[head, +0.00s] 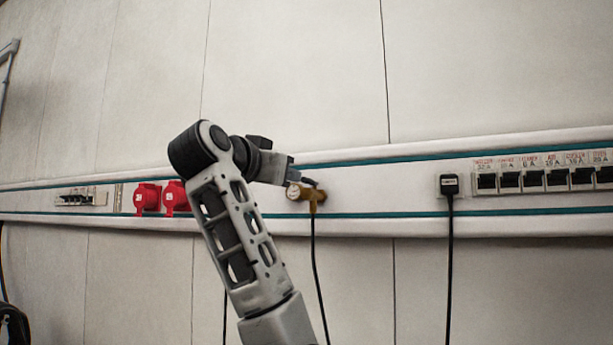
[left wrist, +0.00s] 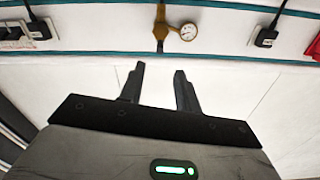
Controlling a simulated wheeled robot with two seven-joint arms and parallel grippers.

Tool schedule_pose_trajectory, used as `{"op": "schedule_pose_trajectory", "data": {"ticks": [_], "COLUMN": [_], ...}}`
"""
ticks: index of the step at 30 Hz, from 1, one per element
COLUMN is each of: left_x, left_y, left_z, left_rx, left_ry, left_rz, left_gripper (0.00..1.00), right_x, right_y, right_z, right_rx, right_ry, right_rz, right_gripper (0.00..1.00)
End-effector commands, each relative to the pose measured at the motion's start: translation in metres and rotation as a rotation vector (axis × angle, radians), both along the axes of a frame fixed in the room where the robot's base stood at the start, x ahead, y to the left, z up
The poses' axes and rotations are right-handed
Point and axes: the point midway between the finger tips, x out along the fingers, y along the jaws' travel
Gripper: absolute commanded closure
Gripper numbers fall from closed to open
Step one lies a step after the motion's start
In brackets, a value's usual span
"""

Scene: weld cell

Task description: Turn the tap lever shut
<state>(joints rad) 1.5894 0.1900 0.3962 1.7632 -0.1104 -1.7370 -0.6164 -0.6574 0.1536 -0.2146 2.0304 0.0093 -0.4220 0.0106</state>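The brass tap (head: 316,197) sticks out from the white wall rail, with a small round gauge (head: 293,191) on its left side. In the left wrist view the tap (left wrist: 161,27) and gauge (left wrist: 188,32) lie beyond my fingertips. I cannot clearly make out the lever. My left gripper (head: 313,183) is close to the tap in the head view, its dark fingers overlapping the tap's upper edge. In the left wrist view the left gripper (left wrist: 158,70) is open, with nothing between its fingers; they look apart from the tap. My right gripper is not in view.
Red sockets (head: 148,197) are on the rail left of my arm. A black plug (head: 449,185) with a hanging cable and a row of breakers (head: 545,181) are to the right. A black cable (head: 317,270) hangs below the tap. The wall above the rail is bare.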

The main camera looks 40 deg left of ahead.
Motion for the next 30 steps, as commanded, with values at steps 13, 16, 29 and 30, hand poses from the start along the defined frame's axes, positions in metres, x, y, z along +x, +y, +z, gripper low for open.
{"op": "schedule_pose_trajectory", "data": {"ticks": [13,16,29,30], "left_x": [0.088,0.099,0.109,0.109], "left_y": [0.026,0.030,0.033,0.033], "left_z": [0.002,0.002,-0.001,0.000], "left_rx": [-0.001,-0.001,0.001,0.001], "left_ry": [0.003,0.002,-0.001,-0.001], "left_rz": [-0.002,-0.002,0.000,0.000], "left_gripper": [0.67,0.67,0.67,0.75], "right_x": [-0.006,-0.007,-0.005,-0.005], "right_y": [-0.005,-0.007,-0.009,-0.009], "right_z": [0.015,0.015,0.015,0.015], "right_rx": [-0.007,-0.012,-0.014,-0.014], "right_ry": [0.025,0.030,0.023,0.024], "right_rz": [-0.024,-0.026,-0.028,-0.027], "right_gripper": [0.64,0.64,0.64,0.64]}}
